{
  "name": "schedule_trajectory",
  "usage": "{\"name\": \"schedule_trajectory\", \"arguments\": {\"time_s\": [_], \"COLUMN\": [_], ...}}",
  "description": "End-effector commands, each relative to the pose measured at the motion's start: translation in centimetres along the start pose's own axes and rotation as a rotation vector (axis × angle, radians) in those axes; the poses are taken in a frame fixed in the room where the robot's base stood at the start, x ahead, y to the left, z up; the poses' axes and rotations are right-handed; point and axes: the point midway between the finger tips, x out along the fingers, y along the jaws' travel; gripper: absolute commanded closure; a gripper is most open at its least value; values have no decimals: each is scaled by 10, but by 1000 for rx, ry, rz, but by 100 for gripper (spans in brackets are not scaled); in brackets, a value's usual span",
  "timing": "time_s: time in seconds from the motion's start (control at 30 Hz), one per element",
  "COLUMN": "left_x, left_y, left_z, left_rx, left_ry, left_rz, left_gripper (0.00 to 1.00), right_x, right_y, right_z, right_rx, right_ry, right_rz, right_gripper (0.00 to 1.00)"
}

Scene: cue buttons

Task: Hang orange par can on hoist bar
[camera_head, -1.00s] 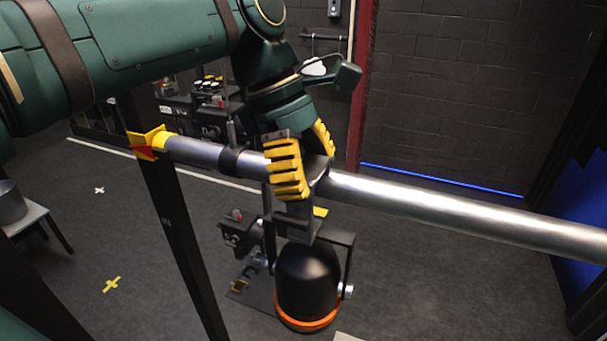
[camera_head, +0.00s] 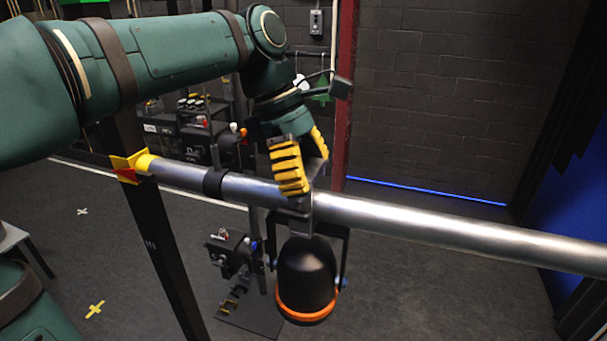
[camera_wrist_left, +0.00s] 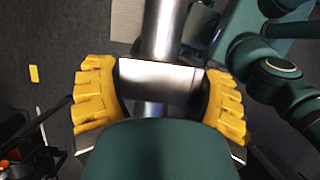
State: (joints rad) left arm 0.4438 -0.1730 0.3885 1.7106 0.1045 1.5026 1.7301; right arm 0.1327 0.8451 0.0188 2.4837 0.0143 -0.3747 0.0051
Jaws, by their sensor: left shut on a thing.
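The orange par can (camera_head: 306,272) is a black lamp with an orange front rim. It hangs in its yoke just below the silver hoist bar (camera_head: 420,222), facing down in the head view. My left gripper (camera_head: 306,172), with yellow ribbed fingers, is at the bar and shut on the lamp's clamp. In the left wrist view the grey clamp (camera_wrist_left: 160,78) sits between both fingers, with the hoist bar (camera_wrist_left: 164,28) running behind it. The fingers hide part of the clamp, so I cannot tell whether its hook bears on the bar. My right gripper is out of view.
A dark upright (camera_head: 165,235) with a yellow and red bar end (camera_head: 130,168) stands left. A black collar (camera_head: 216,183) is on the bar. Black equipment (camera_head: 232,252) stands behind the lamp. The bar's right stretch is clear.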

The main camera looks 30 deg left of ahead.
Motion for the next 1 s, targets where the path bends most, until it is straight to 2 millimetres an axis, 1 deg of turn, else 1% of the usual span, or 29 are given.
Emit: {"name": "schedule_trajectory", "arguments": {"time_s": [0.2,0.4,0.93,0.97,1.0], "left_x": [12,19,22,22,22], "left_y": [0,0,0,0,0], "left_z": [-4,-7,-9,-9,-9], "left_rx": [3,3,3,3,3], "left_ry": [-1,-1,-2,-2,-2], "left_rz": [3,5,4,4,4], "left_gripper": [71,71,71,15,1], "right_x": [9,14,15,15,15], "right_y": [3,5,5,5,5], "right_z": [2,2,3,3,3], "right_rx": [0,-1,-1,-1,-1], "right_ry": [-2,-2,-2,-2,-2], "right_rz": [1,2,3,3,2], "right_gripper": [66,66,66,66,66]}}
